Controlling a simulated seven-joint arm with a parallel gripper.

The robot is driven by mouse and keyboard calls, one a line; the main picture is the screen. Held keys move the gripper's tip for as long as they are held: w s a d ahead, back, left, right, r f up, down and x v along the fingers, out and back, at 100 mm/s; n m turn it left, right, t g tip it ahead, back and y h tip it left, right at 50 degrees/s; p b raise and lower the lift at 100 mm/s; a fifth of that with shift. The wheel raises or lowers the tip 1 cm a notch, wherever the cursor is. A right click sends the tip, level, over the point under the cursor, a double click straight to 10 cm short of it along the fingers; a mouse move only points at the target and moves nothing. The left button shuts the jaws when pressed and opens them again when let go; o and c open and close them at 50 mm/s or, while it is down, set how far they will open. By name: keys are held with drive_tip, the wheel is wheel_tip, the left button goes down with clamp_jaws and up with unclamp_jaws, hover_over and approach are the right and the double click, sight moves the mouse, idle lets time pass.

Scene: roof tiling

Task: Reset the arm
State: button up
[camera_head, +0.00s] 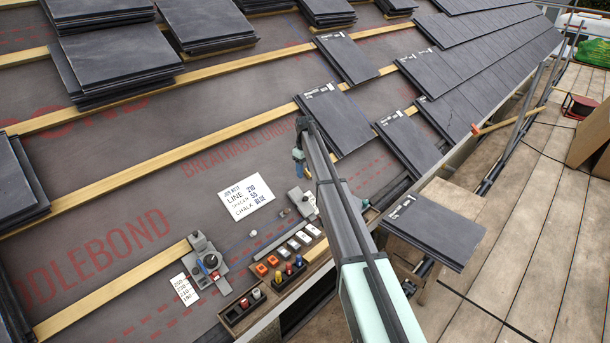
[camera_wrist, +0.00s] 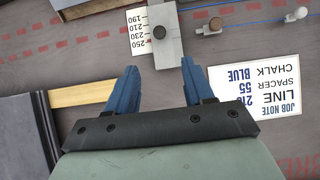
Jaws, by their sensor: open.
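My arm reaches up the roof from the bottom of the head view. My gripper (camera_head: 298,160) is at its far end, small and partly hidden, over the grey underlay left of a laid slate (camera_head: 335,120). In the wrist view my gripper (camera_wrist: 158,72) shows two blue fingers spread apart. Nothing is between them. Bare underlay lies below, with a grey gauge block (camera_wrist: 165,38) just beyond the fingertips. The job note (camera_wrist: 258,90) lies right of the fingers, upside down in this view. It also shows in the head view (camera_head: 246,195).
Slate stacks (camera_head: 115,60) stand on the upper battens. A tool tray (camera_head: 285,262) with coloured pieces lies along the eave beside a grey device (camera_head: 205,262). A loose slate (camera_head: 436,230) rests on a stand at right. Scaffold boards (camera_head: 500,270) run along the right.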

idle(0.4)
drive_tip(key=s+d+f+m, duration=0.2)
drive_tip(key=s+f, duration=0.3)
drive_tip(key=s, duration=0.4)
drive_tip(key=s+d+f+m, duration=0.2)
drive_tip(key=s+f, duration=0.4)
drive_tip(key=s, duration=0.4)
drive_tip(key=s+d+f+m, duration=0.2)
drive_tip(key=s+f, duration=0.3)
drive_tip(key=s, duration=0.4)
drive_tip(key=shift+s+d+f+m, duration=0.1)
drive_tip(key=shift+s+f+m, duration=0.25)
drive_tip(key=shift+m, duration=0.25)
drive_tip(key=s+d+f+g, duration=0.2)
drive_tip(key=s+f, duration=0.4)
drive_tip(key=s, duration=1.1)
drive_tip(key=s+d+f+m+g, duration=0.1)
drive_tip(key=s+d+f, duration=0.4)
drive_tip(key=s, duration=1.2)
drive_tip(key=s+d+f+g, duration=0.3)
drive_tip(key=s+f, duration=0.4)
drive_tip(key=s, duration=1.1)
drive_tip(key=shift+d+m+g, duration=0.2)
drive_tip(key=shift+m+g, duration=0.2)
